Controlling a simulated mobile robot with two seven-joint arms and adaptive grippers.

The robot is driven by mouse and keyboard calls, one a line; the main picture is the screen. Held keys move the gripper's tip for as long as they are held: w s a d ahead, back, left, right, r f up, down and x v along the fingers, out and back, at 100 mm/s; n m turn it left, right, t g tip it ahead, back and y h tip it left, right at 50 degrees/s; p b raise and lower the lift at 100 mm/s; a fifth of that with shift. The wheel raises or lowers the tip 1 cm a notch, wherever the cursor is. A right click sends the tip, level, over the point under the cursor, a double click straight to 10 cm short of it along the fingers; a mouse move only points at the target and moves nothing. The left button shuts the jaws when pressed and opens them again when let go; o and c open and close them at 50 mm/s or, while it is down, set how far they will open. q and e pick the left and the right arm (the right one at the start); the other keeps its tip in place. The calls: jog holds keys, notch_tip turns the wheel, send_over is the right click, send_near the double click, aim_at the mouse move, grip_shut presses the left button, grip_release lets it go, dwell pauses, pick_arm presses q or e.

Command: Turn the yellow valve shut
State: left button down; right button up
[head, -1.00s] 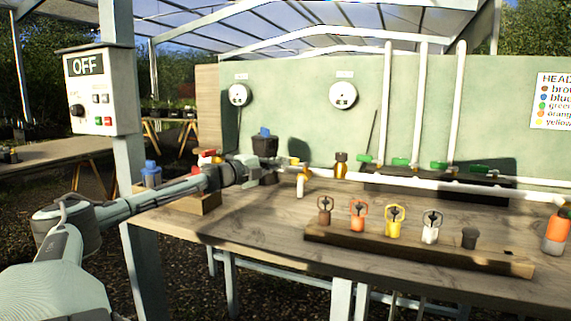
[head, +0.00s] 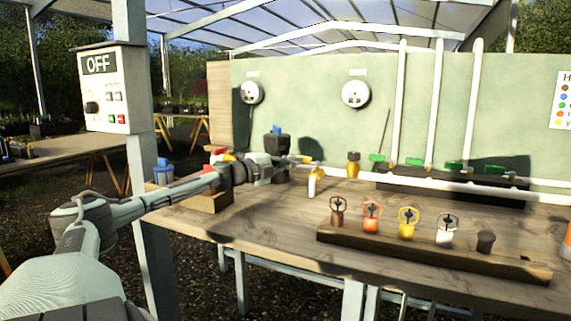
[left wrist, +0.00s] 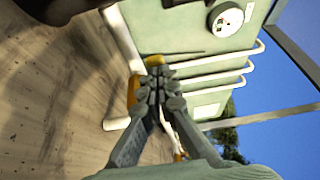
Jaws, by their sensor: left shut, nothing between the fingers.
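The yellow valve (head: 316,172) sits on the white pipe at the back of the bench, above a short white downward spout (head: 312,187). In the left wrist view its yellow part (left wrist: 133,91) shows just left of my fingertips. My left gripper (head: 306,160) reaches in from the left with its fingers shut and empty, tips close to the valve. The left wrist view shows the shut fingertips (left wrist: 156,76) beside the yellow part; I cannot tell whether they touch. My right gripper is in neither view.
A dark, blue-topped unit (head: 276,145) stands behind my left wrist. A brass-coloured fitting (head: 353,165) is right of the valve. Green-handled valves (head: 414,162) line the back. A wooden block (head: 470,262) holds several coloured heads at the front. An OFF control box (head: 112,88) is at left.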

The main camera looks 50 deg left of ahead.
pick_arm(q)
jog(key=shift+s+f, duration=0.25)
jog(key=shift+s, duration=0.3)
jog(key=s, duration=0.6)
jog(key=shift+s+d+r, duration=0.2)
jog(key=shift+d+r, duration=0.05)
